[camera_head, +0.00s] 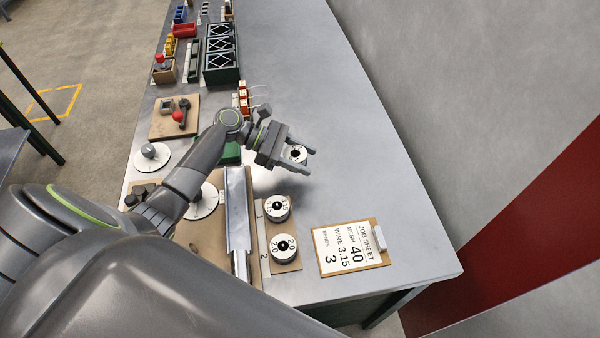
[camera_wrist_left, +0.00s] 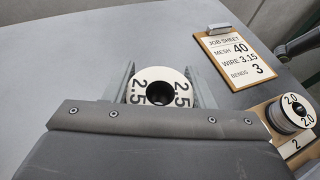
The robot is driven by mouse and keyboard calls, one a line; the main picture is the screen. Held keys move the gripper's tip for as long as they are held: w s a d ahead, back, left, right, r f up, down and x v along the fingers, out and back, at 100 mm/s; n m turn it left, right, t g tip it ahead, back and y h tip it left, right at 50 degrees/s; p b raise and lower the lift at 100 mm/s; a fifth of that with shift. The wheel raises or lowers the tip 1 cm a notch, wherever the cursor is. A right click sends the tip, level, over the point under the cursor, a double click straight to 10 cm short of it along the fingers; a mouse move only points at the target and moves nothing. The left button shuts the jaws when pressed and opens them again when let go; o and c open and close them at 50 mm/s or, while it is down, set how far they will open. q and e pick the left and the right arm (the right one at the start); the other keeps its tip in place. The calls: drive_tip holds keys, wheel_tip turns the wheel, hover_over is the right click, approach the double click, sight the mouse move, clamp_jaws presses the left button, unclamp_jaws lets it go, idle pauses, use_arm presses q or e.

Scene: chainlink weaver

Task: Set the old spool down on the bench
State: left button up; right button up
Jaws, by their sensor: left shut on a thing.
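My left gripper (camera_head: 311,162) is shut on a white spool (camera_head: 299,150) with a dark centre hole. In the left wrist view the spool (camera_wrist_left: 160,75) is marked 2.5 and sits between the two fingers. In the head view it is over the bare middle of the grey bench (camera_head: 360,180), and a shadow on the bench to its lower left suggests it is held above the surface. The underside of the spool is hidden. My right gripper is not in view.
Two more spools, an upper one (camera_head: 277,207) and one marked 2.0 (camera_head: 283,248), stand on a board beside a metal channel (camera_head: 238,215). A job sheet clipboard (camera_head: 350,247) lies to their right. A dark green rack (camera_head: 221,55) stands farther back. The bench right of the gripper is clear.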

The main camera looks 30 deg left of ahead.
sight(302, 179)
use_arm(q)
wheel_tip(302, 179, down, 6)
drive_tip(key=shift+f, duration=0.1)
idle(0.4)
drive_tip(key=shift+f, duration=0.1)
drive_tip(key=o, duration=1.2)
